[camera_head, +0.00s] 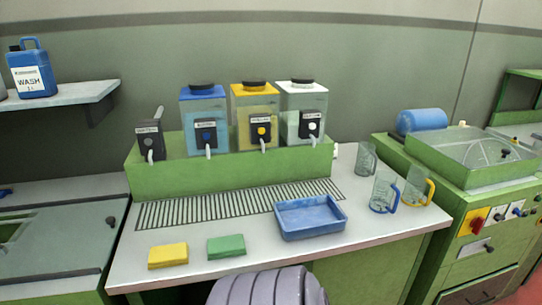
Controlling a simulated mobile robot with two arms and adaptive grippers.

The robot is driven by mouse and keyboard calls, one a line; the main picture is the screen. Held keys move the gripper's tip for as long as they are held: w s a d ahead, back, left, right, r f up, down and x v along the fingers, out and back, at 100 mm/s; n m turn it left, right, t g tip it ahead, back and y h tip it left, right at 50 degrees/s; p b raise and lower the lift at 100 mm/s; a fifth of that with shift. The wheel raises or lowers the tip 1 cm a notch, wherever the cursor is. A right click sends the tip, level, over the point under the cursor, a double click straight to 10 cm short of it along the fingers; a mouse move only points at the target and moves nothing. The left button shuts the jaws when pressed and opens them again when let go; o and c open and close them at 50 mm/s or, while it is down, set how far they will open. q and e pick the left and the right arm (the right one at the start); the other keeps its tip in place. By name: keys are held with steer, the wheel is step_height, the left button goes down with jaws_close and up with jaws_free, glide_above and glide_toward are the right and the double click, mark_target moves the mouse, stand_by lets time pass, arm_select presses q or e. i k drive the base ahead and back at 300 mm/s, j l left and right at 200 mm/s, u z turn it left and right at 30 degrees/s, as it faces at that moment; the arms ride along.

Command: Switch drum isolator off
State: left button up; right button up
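A red rotary switch on a yellow plate (475,223), which looks like the drum isolator, is on the front panel of the green machine (455,248) at the right. Its handle looks tilted, but it is too small to tell whether it is on or off. A blue drum (421,121) lies at the back of this machine, behind a clear-lidded tray section (470,150). Neither of my grippers is in view.
Small knobs (499,216) sit right of the switch, with a dark handle (489,249) below. The bench (130,265) holds several jugs (384,192), a blue tray (310,231), yellow (168,255) and green (226,246) sponges, and dispensers (205,120). A shelf (75,94) is at left.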

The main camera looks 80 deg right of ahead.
mark_target(477, 224)
steer(key=z, duration=4.1)
